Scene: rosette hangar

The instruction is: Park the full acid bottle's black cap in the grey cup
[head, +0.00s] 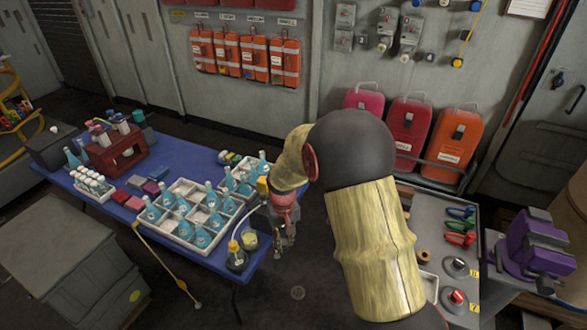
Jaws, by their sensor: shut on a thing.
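My gripper (283,244) points down just off the right end of the blue table (150,262), to the right of the crate. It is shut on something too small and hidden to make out. Several blue bottles (185,207) with pale necks stand in the grey divided crate (172,238). I cannot tell which bottle is the full acid bottle. I cannot pick out the black cap or the grey cup for certain.
A brown-red rack (115,155) and small coloured boxes (137,183) occupy the table's left part. A grey worktop (432,235) with coloured clamps (460,226) lies right of my arm. Red and orange canisters (408,135) stand behind. Floor shows between table and worktop.

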